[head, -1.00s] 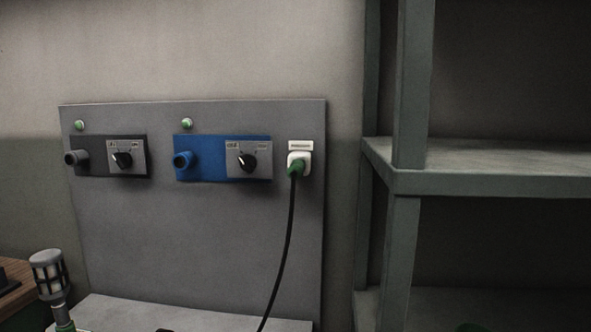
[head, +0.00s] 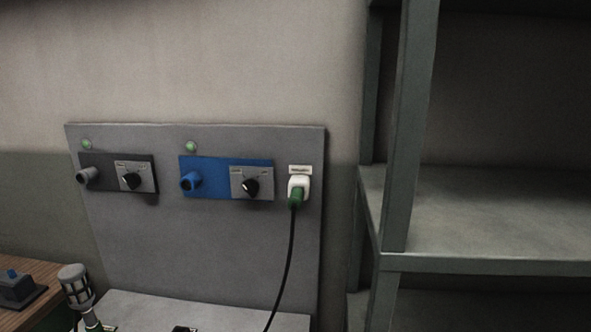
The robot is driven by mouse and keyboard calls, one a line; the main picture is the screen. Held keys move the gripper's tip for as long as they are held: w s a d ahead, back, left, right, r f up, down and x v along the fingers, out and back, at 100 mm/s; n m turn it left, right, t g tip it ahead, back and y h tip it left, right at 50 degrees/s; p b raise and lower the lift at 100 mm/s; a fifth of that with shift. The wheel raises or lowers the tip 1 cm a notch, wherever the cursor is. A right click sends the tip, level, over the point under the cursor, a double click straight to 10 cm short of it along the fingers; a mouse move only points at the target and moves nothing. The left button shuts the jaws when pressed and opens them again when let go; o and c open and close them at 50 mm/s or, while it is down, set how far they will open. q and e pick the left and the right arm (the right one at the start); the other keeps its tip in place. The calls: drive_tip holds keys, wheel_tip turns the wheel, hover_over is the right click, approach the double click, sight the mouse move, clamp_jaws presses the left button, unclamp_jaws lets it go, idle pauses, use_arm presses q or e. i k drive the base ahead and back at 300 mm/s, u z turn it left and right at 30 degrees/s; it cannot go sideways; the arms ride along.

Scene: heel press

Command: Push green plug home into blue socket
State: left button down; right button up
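The blue socket (head: 190,181) is a round blue barrel on the left of a blue plate, on a grey upright board. No plug is in its open end. A green plug (head: 296,197) sits in a white outlet (head: 299,185) at the board's right side, its black cable (head: 287,262) hanging down. How deep it sits cannot be told. Neither of my grippers is in view.
A dark socket plate (head: 106,174) with a grey barrel is left of the blue one. Both plates have knobs, with green lamps above. A caged cylinder (head: 75,285) and a wooden table (head: 40,273) are lower left. A grey shelf (head: 478,220) stands right.

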sight(294, 201)
drive_tip(key=u, duration=1.95)
drive_tip(key=i, duration=1.5)
drive_tip(key=z, duration=3.9)
